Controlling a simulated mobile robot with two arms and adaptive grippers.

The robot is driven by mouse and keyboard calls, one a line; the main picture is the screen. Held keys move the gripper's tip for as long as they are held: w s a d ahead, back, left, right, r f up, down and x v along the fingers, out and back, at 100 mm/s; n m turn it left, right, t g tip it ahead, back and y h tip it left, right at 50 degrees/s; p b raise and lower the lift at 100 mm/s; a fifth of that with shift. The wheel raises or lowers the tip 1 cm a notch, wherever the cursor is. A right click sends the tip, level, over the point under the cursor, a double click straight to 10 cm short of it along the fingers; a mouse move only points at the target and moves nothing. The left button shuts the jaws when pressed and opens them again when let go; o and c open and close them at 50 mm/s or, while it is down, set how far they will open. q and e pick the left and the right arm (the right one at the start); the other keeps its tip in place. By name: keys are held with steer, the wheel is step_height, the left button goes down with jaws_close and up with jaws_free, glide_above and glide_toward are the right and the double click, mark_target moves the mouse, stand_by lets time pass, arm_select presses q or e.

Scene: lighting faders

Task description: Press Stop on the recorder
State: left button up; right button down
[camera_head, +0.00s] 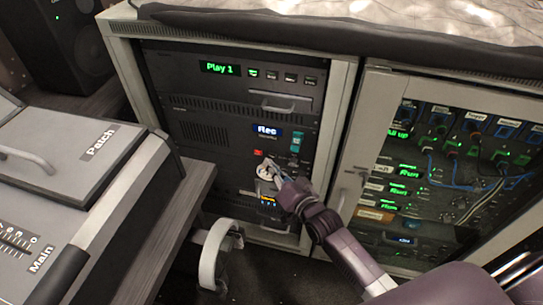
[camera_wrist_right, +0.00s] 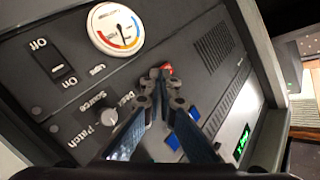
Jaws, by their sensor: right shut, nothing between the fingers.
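The recorder (camera_head: 200,131) is the dark rack panel with a blue "Rec" display (camera_head: 267,131) in the head view. A small red button (camera_head: 258,153) sits below the display; it also shows in the wrist view (camera_wrist_right: 167,68). I cannot read a Stop label in either view. My right gripper (camera_head: 270,165) is shut and empty in front of the panel, just below the red button in the head view. In the wrist view its fingertips (camera_wrist_right: 160,75) overlap the button's edge; I cannot tell whether they touch it. My fingers hide part of the panel. My left gripper is not in view.
A player reading "Play 1" (camera_head: 220,68) sits above the recorder. A round gauge (camera_wrist_right: 115,29), an Off/On switch (camera_wrist_right: 55,62) and a knob (camera_wrist_right: 107,116) are near my fingers. A cabled rack (camera_head: 450,170) is at right.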

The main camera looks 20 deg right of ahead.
stand_by(0.3)
steer(key=shift+w+d, duration=0.2)
steer(key=shift+w, duration=0.2)
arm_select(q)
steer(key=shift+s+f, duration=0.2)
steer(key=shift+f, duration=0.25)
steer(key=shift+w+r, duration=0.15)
